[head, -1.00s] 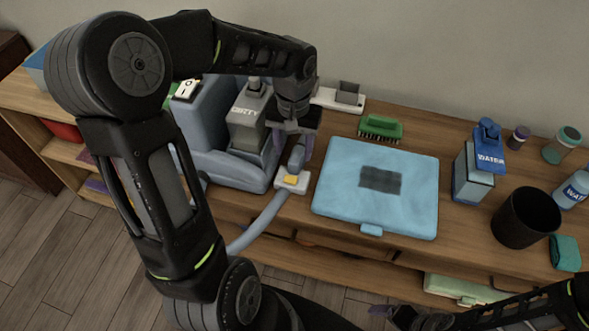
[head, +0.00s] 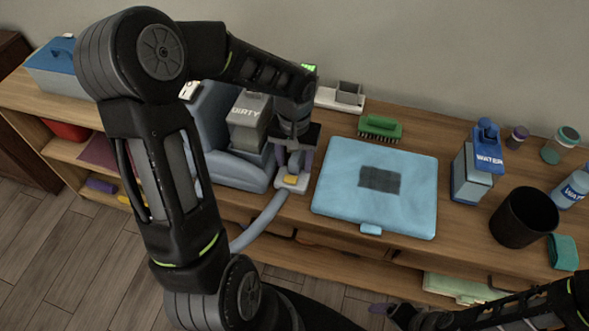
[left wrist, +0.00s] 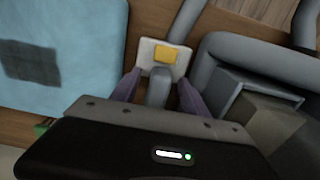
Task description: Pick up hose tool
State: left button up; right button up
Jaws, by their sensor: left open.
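The hose tool (head: 291,183) lies on the wooden bench top, with a pale head, a yellow patch and a grey handle. It also shows in the left wrist view (left wrist: 165,58). A grey-blue hose (head: 262,222) runs from it over the bench's front edge. My left gripper (head: 293,165) points down over the handle, open. In the left wrist view its purple fingers (left wrist: 160,92) stand on either side of the handle, with gaps visible. My right gripper (head: 397,314) is low at the bottom, partly shown; its jaw state is unclear.
A blue-grey machine with a tank marked DIRTY (head: 246,118) stands close left of the tool. A light blue cushion-like pad (head: 335,190) lies close right. A green brush (head: 380,128) is behind it. A WATER container (head: 474,172) and black cup (head: 525,218) stand farther right.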

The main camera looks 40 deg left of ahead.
pick_arm(q)
jog(key=shift+c, duration=0.4)
grip_shut()
dwell(0.4)
